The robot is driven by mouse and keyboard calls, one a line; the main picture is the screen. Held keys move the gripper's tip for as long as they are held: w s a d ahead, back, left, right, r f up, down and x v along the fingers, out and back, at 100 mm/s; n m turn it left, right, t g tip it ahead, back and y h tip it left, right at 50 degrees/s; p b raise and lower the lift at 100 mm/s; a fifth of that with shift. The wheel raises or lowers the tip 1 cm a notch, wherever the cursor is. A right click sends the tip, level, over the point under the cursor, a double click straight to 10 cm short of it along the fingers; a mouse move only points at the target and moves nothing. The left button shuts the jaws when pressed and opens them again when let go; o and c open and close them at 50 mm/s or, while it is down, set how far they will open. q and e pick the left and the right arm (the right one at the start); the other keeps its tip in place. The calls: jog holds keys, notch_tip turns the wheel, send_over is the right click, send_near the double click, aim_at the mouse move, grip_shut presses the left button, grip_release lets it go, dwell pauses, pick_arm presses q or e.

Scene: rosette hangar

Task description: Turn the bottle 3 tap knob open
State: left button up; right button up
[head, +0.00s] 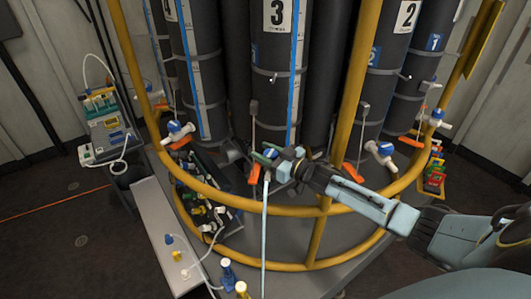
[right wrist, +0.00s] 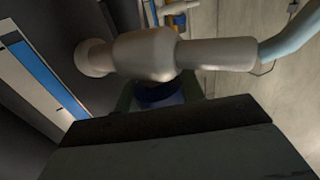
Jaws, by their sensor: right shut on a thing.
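Bottle 3 (head: 268,95) is a tall dark cylinder with a "3" label, standing in the rosette behind the yellow rail. Its tap is mostly hidden by my right gripper (head: 284,166) in the head view. The right wrist view shows the pale tap body (right wrist: 148,55) lying across, close above the jaws. The dark blue tap knob (right wrist: 160,94) shows beneath it, between the jaws. My right gripper is shut on the knob. A light blue tube (head: 265,225) hangs down from the tap. The knob's turned angle cannot be read. My left gripper is not in view.
Yellow rails (head: 290,211) curve in front of the bottles, with an upright post (head: 355,80) right of bottle 3. Neighbouring taps (head: 381,152) stand on both sides. A crate of fittings (head: 200,190) and a pale bench (head: 165,235) are at left. Open floor lies far left.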

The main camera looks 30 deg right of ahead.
dwell(0.3)
jog(key=o, duration=1)
jog(key=v, duration=1.3)
jog(key=shift+s, duration=0.2)
jog(key=shift+c, duration=0.4)
